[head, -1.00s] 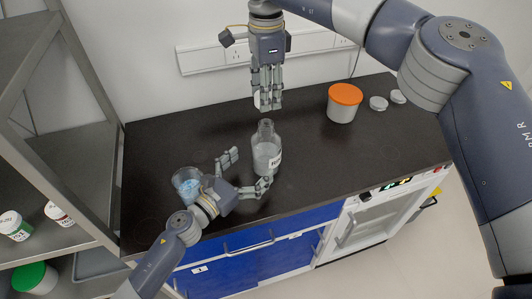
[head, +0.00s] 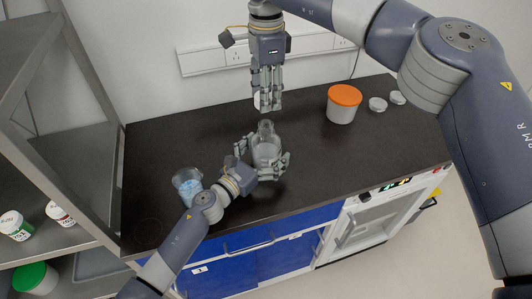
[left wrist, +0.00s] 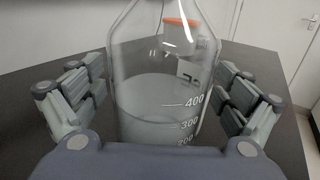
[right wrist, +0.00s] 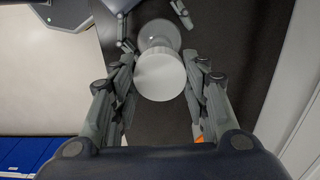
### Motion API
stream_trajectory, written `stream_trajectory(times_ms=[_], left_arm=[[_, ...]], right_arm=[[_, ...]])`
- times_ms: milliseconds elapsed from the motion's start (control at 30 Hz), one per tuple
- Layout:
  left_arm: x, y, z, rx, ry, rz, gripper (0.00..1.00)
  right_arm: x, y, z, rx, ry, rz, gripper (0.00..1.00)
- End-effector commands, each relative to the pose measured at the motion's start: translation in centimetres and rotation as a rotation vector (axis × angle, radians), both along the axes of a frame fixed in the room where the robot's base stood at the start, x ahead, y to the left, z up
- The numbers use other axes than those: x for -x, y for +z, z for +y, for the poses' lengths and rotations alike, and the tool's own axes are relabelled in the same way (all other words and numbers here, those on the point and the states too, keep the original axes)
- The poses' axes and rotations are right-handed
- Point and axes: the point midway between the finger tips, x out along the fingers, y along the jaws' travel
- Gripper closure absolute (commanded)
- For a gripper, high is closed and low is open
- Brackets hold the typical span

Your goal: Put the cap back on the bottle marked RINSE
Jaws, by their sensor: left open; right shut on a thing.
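A clear glass bottle (head: 266,133) stands uncapped and upright on the dark bench, and it fills the middle of the left wrist view (left wrist: 160,95). Its graduations face my left wrist; a label shows through the glass, its text unreadable. My left gripper (head: 264,154) is open, with its fingers on both sides of the bottle; in the left wrist view gaps show between fingers and glass. My right gripper (head: 267,106) points down above and behind the bottle, shut on a white cap (right wrist: 160,75). The bottle is partly hidden beneath the cap in the right wrist view.
A beaker of blue bits (head: 187,184) stands left of my left gripper. A white jar with an orange lid (head: 344,103) and two pale caps (head: 378,104) (head: 397,97) are at the back right. A metal shelf (head: 85,140) borders the bench's left side.

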Motion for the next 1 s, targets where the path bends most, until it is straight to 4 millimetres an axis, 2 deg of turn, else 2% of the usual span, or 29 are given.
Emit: stream_trajectory(times_ms=[267, 567, 767, 1000], left_arm=[[-0.1, -0.1, -0.1, -0.001, 0.000, 0.001, 0.06], [-0.1, 0.0, 0.0, 0.000, 0.000, 0.001, 0.74], [0.0, -0.1, 0.0, 0.000, 0.000, 0.001, 0.74], [-0.1, -0.1, 0.0, 0.000, 0.000, 0.001, 0.74]], right_arm=[[0.0, 0.0, 0.0, 0.000, 0.000, 0.000, 0.67], [0.0, 0.0, 0.0, 0.000, 0.000, 0.000, 0.67], [0.0, -0.8, 0.0, 0.001, 0.000, 0.003, 0.67], [0.0, -4.2, -0.1, 0.002, 0.001, 0.002, 0.67]])
